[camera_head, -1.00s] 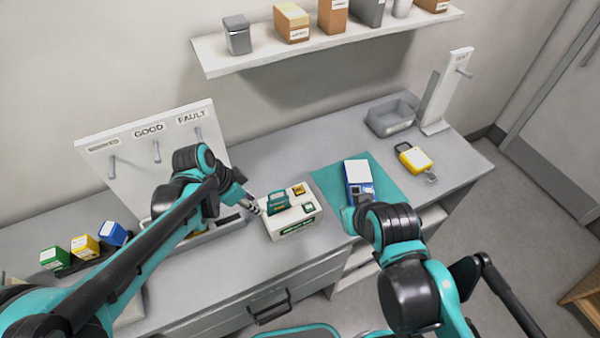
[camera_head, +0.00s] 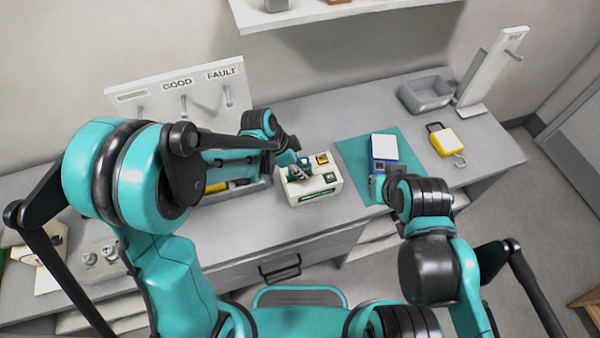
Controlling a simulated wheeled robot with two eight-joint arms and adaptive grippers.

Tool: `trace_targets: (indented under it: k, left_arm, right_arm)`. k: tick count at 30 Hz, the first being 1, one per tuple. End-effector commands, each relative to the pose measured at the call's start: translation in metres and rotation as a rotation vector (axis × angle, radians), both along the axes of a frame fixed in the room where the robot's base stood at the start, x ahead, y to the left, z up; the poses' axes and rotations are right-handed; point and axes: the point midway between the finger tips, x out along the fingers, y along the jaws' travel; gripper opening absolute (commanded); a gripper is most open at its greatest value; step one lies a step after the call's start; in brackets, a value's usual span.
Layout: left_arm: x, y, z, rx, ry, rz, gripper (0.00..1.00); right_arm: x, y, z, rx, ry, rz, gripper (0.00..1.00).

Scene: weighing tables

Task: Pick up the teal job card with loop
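A white block-shaped holder (camera_head: 318,191) stands on the bench with a yellow piece (camera_head: 322,158) on its top. A teal piece (camera_head: 294,167), likely the job card, shows at its top left, mostly covered by my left gripper (camera_head: 299,174); its loop cannot be made out. My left gripper reaches in from the left and is right at the teal piece; whether its fingers are closed on it is too small to tell. My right gripper (camera_head: 378,184) is at the near end of a blue-and-white device (camera_head: 384,149); its fingers are mostly hidden by its arm.
The device lies on a teal mat (camera_head: 355,155). To its right are a yellow padlock-like item (camera_head: 446,141), a grey bin (camera_head: 427,93) and a white stand with a peg (camera_head: 490,70). A board (camera_head: 150,95) with pegs, labelled GOOD and FAULT, stands at the back left. A shelf (camera_head: 330,14) hangs above.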

Motion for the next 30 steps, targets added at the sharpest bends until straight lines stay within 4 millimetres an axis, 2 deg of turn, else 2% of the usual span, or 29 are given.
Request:
trace_targets:
  k: [3,6,7,22,26,30]
  left_arm:
    - [0.000,0.000,0.001,0.000,0.000,0.000,0.28]
    - [0.000,0.000,0.001,0.000,0.000,0.000,0.02]
    - [0.000,0.000,0.001,0.000,0.000,0.000,0.00]
    - [0.000,0.000,0.006,0.000,0.000,0.000,0.00]
    - [0.000,0.000,0.020,0.000,0.000,0.000,0.00]
    - [-0.001,0.000,0.045,0.000,0.000,0.000,0.00]
  right_arm:
    - [0.000,0.000,0.000,0.000,0.000,0.000,0.00]
    - [0.000,0.000,0.000,0.000,0.000,0.000,0.00]
    - [0.000,0.000,0.000,0.000,0.000,0.000,0.00]
    - [0.000,0.000,0.002,0.000,0.000,0.000,0.00]
    - [0.000,0.000,0.005,0.000,0.000,0.000,0.00]
    - [0.000,0.000,0.011,0.000,0.000,0.000,0.00]
